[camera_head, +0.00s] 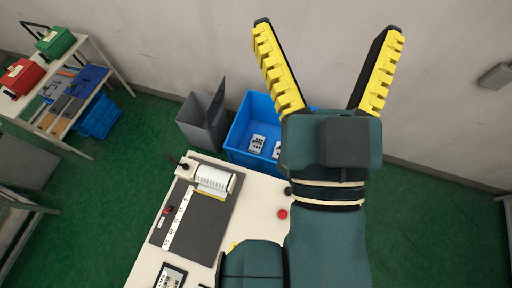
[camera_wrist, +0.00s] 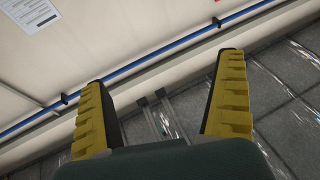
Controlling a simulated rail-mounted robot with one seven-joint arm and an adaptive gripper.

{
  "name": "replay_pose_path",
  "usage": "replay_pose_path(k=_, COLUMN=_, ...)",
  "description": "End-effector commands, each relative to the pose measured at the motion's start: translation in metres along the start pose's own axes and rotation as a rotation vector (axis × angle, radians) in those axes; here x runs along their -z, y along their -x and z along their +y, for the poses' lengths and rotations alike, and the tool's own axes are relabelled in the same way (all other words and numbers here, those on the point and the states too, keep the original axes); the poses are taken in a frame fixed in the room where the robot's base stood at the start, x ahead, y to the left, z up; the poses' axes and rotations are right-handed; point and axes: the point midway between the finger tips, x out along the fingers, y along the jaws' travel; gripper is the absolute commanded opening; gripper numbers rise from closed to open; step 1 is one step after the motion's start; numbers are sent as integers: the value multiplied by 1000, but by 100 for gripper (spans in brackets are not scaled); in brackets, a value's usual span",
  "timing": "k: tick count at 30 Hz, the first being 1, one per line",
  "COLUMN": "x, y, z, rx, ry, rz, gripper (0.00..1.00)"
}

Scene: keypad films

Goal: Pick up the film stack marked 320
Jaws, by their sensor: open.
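My gripper (camera_head: 328,72) is raised above the white table, with its yellow ribbed fingers spread wide and nothing between them. It also shows open and empty in the wrist view (camera_wrist: 162,110), facing a wall and ceiling. In the head view, two small white stacks with dark marks lie in the blue bin (camera_head: 238,140): a left stack (camera_head: 257,143) and a right stack (camera_head: 276,150), which my gripper partly covers. The marks are too small to read, so I cannot tell which stack is 320.
A grey bin (camera_head: 201,125) with a raised lid stands left of the blue bin. The white table (camera_head: 148,262) holds a dark mat (camera_head: 208,228), a white roll device (camera_head: 213,178), a red button (camera_head: 282,213) and a framed card (camera_head: 171,277). A side bench with toolboxes (camera_head: 55,41) stands far left.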

Motion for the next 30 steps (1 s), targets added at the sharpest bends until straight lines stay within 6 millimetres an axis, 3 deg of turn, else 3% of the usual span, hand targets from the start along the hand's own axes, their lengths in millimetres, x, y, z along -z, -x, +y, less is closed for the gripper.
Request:
replay_pose_path(k=8, x=0, y=-1, z=0, rx=0, ry=0, rz=-1, gripper=100)
replay_pose_path(k=15, x=0, y=0, z=0, rx=0, ry=0, rz=-1, gripper=56)
replay_pose_path(k=18, x=0, y=0, z=0, rx=0, ry=0, rz=-1, gripper=42)
replay_pose_path(k=30, x=0, y=0, z=0, rx=0, ry=0, rz=0, gripper=42)
